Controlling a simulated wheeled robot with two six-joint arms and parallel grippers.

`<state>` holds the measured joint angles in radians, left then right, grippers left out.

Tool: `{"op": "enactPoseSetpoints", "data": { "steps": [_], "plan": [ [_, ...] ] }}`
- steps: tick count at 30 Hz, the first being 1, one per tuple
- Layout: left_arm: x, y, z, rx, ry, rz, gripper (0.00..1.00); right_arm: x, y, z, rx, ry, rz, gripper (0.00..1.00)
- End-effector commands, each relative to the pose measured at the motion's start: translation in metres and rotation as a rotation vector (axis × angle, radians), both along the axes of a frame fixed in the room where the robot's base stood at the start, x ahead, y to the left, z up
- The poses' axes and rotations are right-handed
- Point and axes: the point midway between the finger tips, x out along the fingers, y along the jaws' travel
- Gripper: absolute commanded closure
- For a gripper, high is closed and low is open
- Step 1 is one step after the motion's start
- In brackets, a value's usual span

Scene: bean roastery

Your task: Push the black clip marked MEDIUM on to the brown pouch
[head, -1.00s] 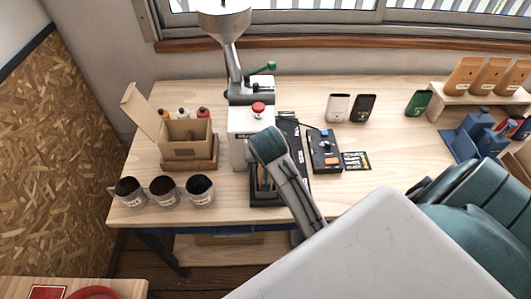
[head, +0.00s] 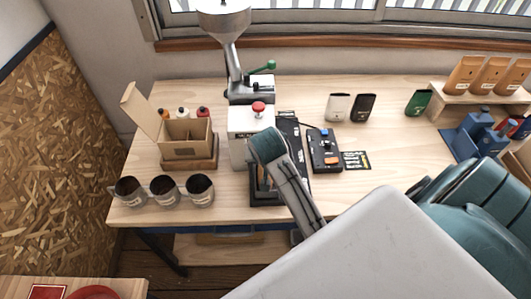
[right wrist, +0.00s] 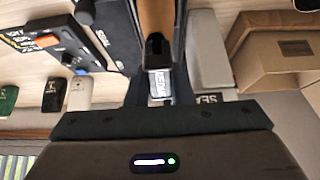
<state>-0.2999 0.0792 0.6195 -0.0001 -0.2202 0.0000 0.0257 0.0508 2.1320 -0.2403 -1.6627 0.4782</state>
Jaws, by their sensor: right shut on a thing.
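In the right wrist view, my right gripper (right wrist: 158,94) is shut on a small black clip (right wrist: 154,48) with a white label, whose lettering is too small and blurred to read surely. The brown pouch (right wrist: 154,17) shows just beyond the clip, in line with it. I cannot tell whether the clip touches or grips the pouch. In the head view, a strip of the brown pouch (head: 262,180) shows in a black stand (head: 266,201) at the table's front, below my right wrist. My right wrist hides the clip and fingertips there. My left gripper is not in view.
The white machine (head: 247,140) stands close behind the stand. A black device with knobs (head: 323,150) lies to the right. Three dark-topped cups (head: 165,190) and an open cardboard box (head: 185,135) stand left. Pouches (head: 490,72) stand on a shelf at right.

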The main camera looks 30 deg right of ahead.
Motion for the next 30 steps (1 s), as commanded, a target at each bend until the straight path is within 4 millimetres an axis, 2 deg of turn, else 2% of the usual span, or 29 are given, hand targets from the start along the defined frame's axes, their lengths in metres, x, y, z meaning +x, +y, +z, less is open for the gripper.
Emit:
{"op": "enactPoseSetpoints", "data": {
  "steps": [30],
  "plan": [
    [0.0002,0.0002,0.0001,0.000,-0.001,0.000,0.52,-0.0006,0.0000,-0.0093,0.001,0.001,0.000,1.00]
  ]
}}
